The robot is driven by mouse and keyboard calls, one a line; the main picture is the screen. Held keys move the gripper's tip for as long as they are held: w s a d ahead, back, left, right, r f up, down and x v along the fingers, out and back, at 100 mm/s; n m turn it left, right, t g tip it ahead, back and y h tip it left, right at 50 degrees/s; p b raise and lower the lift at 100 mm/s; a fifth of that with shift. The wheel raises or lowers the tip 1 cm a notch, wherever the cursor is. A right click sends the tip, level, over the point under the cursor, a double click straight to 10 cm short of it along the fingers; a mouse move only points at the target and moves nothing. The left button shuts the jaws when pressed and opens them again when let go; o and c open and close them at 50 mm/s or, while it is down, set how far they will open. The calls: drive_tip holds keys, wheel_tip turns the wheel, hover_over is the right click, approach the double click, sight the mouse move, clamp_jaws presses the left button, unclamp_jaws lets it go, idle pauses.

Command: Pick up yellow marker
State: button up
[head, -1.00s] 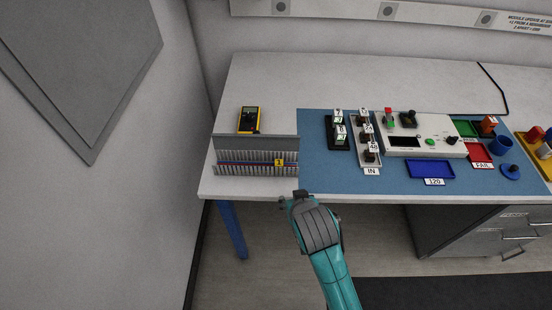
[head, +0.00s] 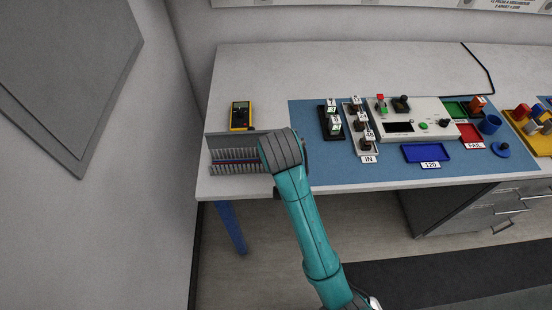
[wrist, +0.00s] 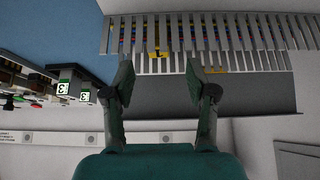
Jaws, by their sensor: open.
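The yellow marker (wrist: 155,53) is a small yellow piece on the grey slotted rack (wrist: 254,36), near the top middle of the wrist view. In the head view the rack (head: 230,168) is at the bench's left front, and my arm hides the marker. My gripper (wrist: 159,78) is open and empty, with its two fingers apart. In the wrist view the marker appears between and a little beyond the fingertips. I cannot tell the remaining distance. A second yellow bit (wrist: 215,71) shows beside the right finger; what it is I cannot tell.
A yellow multimeter (head: 240,115) lies behind the rack's upright back panel. Right of my arm on the blue mat (head: 390,179) are black display units (head: 331,122), a white control panel (head: 413,113) and a blue tray (head: 427,153). The white bench (head: 330,72) is clear behind.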

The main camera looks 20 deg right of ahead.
drive_tip(key=shift+x, duration=2.9)
drive_tip(key=shift+s, duration=0.2)
drive_tip(key=c, duration=0.9)
